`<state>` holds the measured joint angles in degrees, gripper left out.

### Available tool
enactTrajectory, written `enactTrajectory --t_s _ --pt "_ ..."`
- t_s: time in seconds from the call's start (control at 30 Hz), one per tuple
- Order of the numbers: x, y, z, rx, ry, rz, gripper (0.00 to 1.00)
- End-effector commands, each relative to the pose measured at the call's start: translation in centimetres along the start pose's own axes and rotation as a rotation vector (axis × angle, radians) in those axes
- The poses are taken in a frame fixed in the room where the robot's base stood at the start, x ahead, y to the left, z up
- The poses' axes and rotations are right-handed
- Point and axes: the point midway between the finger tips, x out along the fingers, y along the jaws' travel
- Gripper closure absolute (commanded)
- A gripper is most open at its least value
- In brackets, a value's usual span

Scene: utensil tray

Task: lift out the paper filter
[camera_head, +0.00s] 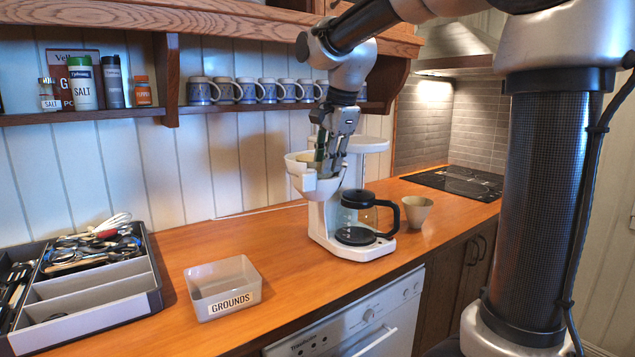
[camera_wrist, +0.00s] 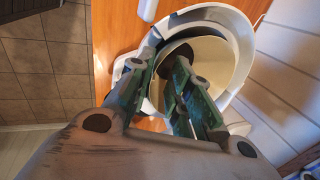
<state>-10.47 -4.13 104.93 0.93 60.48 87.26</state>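The coffee maker (camera_head: 352,245) is white and stands on the wooden counter with its glass carafe (camera_head: 358,215) in place. Its white filter basket (camera_head: 313,187) sticks out at the left of the machine. The wrist view shows the basket's round white rim (camera_wrist: 240,35) and the cream paper filter (camera_wrist: 211,57) inside it. My gripper (camera_head: 325,165) points down into the basket. In the wrist view my gripper (camera_wrist: 165,52) has its two green-black fingers apart, over the filter. The fingers hide part of the filter, and I cannot tell whether they touch it.
A translucent bin labelled GROUNDS (camera_head: 223,287) stands on the counter left of the machine. A grey utensil tray (camera_head: 95,288) is at the far left. A tapered beige cup (camera_head: 417,210) stands right of the carafe. A shelf (camera_head: 250,107) with several mugs runs behind my gripper.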

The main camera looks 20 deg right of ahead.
Motion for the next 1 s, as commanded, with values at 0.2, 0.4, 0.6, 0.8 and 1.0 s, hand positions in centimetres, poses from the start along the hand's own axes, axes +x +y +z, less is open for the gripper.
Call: enactTrajectory --t_s 0.2,0.4,0.6,0.8,1.0 --pt "1.4 0.0 0.0 -0.001 0.0 0.0 0.8" --pt "1.3 0.0 0.0 -0.001 0.0 0.0 0.91" --pt "1.3 0.0 0.0 -0.001 0.0 0.0 1.0" --pt "1.3 0.0 0.0 -0.001 0.0 -0.001 1.0" --pt "-0.2 -0.6 0.0 -0.001 0.001 -0.004 1.0"
